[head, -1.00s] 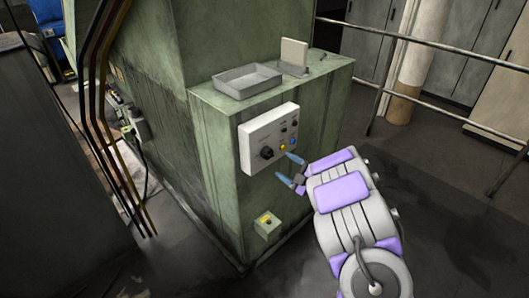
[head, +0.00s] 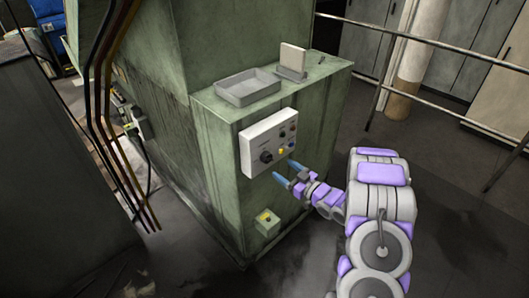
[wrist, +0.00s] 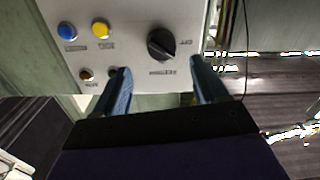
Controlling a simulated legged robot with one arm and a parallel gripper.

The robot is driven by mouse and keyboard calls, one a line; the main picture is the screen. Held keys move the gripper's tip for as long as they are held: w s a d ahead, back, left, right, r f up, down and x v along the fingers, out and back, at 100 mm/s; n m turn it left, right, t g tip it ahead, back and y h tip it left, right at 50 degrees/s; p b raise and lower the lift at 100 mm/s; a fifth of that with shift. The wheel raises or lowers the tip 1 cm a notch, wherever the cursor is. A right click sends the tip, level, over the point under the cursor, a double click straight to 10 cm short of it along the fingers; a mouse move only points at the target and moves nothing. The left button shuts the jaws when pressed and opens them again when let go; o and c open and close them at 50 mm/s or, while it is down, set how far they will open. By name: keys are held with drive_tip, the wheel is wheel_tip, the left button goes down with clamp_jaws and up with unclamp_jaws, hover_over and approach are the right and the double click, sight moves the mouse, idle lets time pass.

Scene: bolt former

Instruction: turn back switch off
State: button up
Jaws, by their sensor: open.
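The black rotary switch (head: 266,156) sits at the lower left of the light grey control panel (head: 258,138) on the green machine. In the wrist view the panel appears upside down and the black switch (wrist: 162,43) lies just beyond and between my fingertips. My gripper (head: 287,171) is open and empty, its two blue fingers just below and right of the switch in the head view. In the wrist view my gripper (wrist: 160,70) has one finger on each side of the switch's line, apart from the knob. Labels are too blurred to read fully.
A yellow button (wrist: 101,29) and a blue button (wrist: 67,31) sit beside the switch. A grey tray (head: 248,88) is on top of the machine. Metal railings (head: 440,45) stand at right; floor is free there.

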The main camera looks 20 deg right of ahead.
sight(270, 160)
drive_tip(key=p+x, duration=0.1)
drive_tip(key=x, duration=0.7)
drive_tip(key=shift+a, duration=0.25)
drive_tip(key=m+p, duration=0.1)
drive_tip(key=p, duration=0.2)
drive_tip(key=shift+w+d+r+m, duration=0.1)
drive_tip(key=shift+r+m, duration=0.1)
drive_tip(key=shift+m, duration=0.2)
drive_tip(key=shift+m+p, duration=0.55)
drive_tip(key=shift+m, duration=0.05)
drive_tip(key=m+p, duration=0.2)
drive_tip(key=p, duration=0.1)
drive_tip(key=shift+d+f+m, duration=0.1)
drive_tip(key=shift+m, duration=0.3)
drive_tip(key=shift+f+m+p, duration=0.15)
drive_tip(key=shift+m+p, duration=0.65)
drive_tip(key=shift+m, duration=0.1)
